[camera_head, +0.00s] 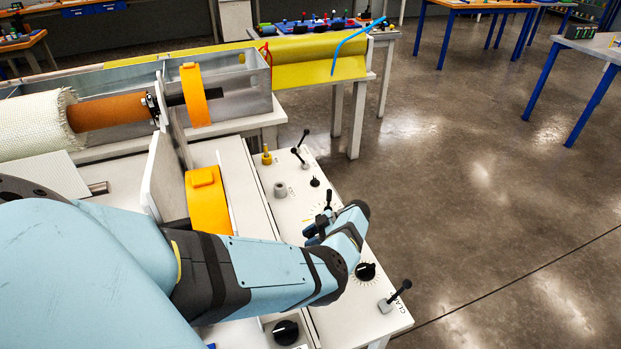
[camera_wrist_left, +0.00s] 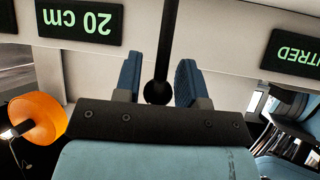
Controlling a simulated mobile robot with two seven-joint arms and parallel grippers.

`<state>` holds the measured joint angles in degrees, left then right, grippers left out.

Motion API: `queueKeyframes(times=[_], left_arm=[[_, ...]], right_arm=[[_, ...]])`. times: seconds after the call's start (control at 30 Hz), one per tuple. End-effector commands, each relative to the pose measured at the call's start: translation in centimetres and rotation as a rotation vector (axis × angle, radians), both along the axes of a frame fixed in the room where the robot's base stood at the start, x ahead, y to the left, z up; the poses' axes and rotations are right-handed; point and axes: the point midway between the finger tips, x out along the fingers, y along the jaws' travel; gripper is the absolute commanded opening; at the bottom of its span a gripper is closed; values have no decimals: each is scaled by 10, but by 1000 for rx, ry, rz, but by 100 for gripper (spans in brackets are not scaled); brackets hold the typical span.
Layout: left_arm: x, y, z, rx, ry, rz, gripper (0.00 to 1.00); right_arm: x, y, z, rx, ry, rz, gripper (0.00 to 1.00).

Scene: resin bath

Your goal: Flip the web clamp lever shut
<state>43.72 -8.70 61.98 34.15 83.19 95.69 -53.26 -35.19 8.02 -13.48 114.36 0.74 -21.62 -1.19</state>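A lever (camera_head: 390,302) with a black ball end stands at the near right corner of the white control panel (camera_head: 300,210), beside lettering that begins "CLA"; its rod tilts up to the right. My left gripper (camera_head: 313,234) is over the panel, farther back, by another black-knobbed lever (camera_head: 328,197). In the left wrist view, the left gripper (camera_wrist_left: 158,78) has its blue fingers apart, with a black ball and rod (camera_wrist_left: 156,92) between them in line of sight. Gaps show on both sides of the ball. I cannot tell which lever this is.
The panel also carries black knobs (camera_head: 366,272), a yellow-topped post (camera_head: 266,156) and more levers (camera_head: 300,156). An orange guard (camera_head: 207,200) stands left of the panel. The floor to the right is open.

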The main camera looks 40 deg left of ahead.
Motion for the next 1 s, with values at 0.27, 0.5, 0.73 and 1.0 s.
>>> queueKeyframes(times=[0.27,0.5,0.73,1.0], left_arm=[[32,-25,22,-3,-4,-3,37],[68,-53,51,-3,-3,-4,37],[88,-69,69,-2,-3,-2,37],[92,-72,74,-1,-1,-1,37]], right_arm=[[-1,1,-14,2,5,0,0],[0,1,-26,12,17,-7,0],[1,2,-32,20,30,-13,0],[3,2,-29,23,24,-16,0]])
